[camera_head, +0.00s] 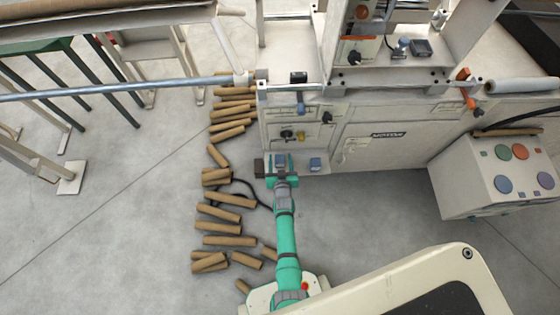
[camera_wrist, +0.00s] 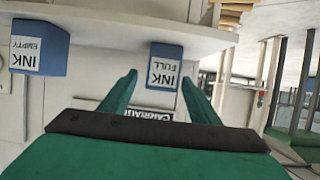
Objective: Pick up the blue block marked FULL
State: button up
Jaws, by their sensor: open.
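The blue block marked INK FULL (camera_wrist: 166,65) shows in the wrist view with its white label upside down. It also shows in the head view (camera_head: 280,159), on the small ledge at the machine's front. My gripper (camera_wrist: 160,80) is open, with its green fingertips on either side of the block's lower part in the picture. The right fingertip looks very close to the block; I cannot tell whether it touches. In the head view my gripper (camera_head: 282,170) is at the ledge. A second blue block, marked INK EMPTY (camera_wrist: 38,48), stands apart, and in the head view (camera_head: 315,163) it is right of my gripper.
The white machine (camera_head: 385,150) rises directly behind the ledge. A dark object (camera_head: 259,168) is just left of my gripper. Many cardboard tubes (camera_head: 225,215) lie on the floor at left. A control box (camera_head: 500,170) stands at right. Grey floor (camera_head: 370,220) is open between.

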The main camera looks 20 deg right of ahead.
jog(key=shift+w+f, duration=0.15)
jog(key=shift+w, duration=0.2)
jog(key=c, duration=1.2)
